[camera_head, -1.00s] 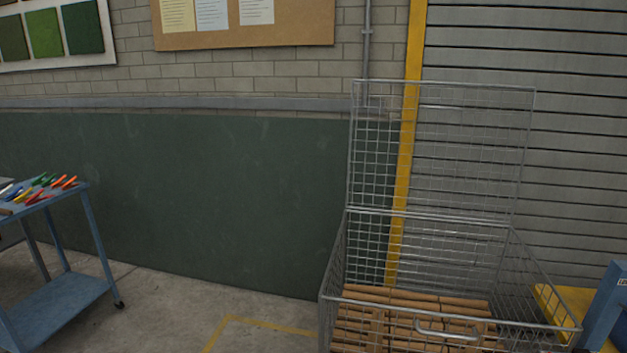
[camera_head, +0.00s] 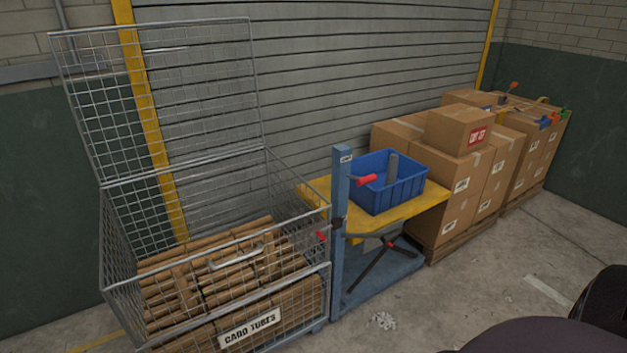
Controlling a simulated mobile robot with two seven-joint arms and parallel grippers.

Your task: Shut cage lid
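The wire cage (camera_head: 110,268) stands at the left of the head view, with a "CARD TUBES" label on its front. Its mesh lid (camera_head: 160,92) is open and stands upright from the back edge, tilted slightly back. Brown card tubes (camera_head: 200,275) lie stacked inside, below the rim. A metal handle (camera_head: 237,256) shows over the tubes; I cannot tell exactly what it is fixed to. Neither of my grippers is in view. A dark rounded shape at the lower right is possibly part of me.
A blue-framed stand with a yellow top (camera_head: 410,211) is close against the cage's right side and carries a blue bin (camera_head: 386,193). Stacked cardboard boxes (camera_head: 459,185) fill the back right. A roller shutter (camera_head: 330,75) is behind. Concrete floor (camera_head: 480,290) is open in front.

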